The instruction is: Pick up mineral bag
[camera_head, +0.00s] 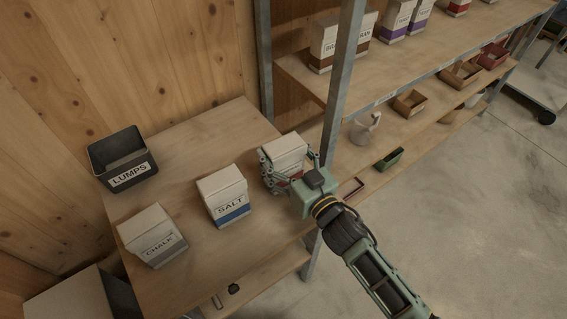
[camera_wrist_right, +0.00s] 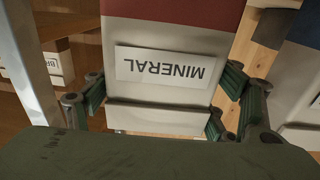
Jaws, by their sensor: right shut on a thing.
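The mineral bag (camera_head: 285,152) is a white box-like bag with a dark red band, at the right side of the wooden table. Its MINERAL label shows upside down in the right wrist view (camera_wrist_right: 168,68). My right gripper (camera_head: 284,171) is shut on the mineral bag, with a finger on each side of it. The arm partly hides the bag's front in the head view. Whether the bag touches the table or is just above it, I cannot tell. My left gripper is not in view.
On the table (camera_head: 190,187), the salt bag (camera_head: 224,195) stands left of the mineral bag, with the chalk bag (camera_head: 152,236) farther left. A black LUMPS bin (camera_head: 122,158) is at the back left. A metal shelf post (camera_head: 340,90) stands close on the right. Shelves hold more bags and small trays.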

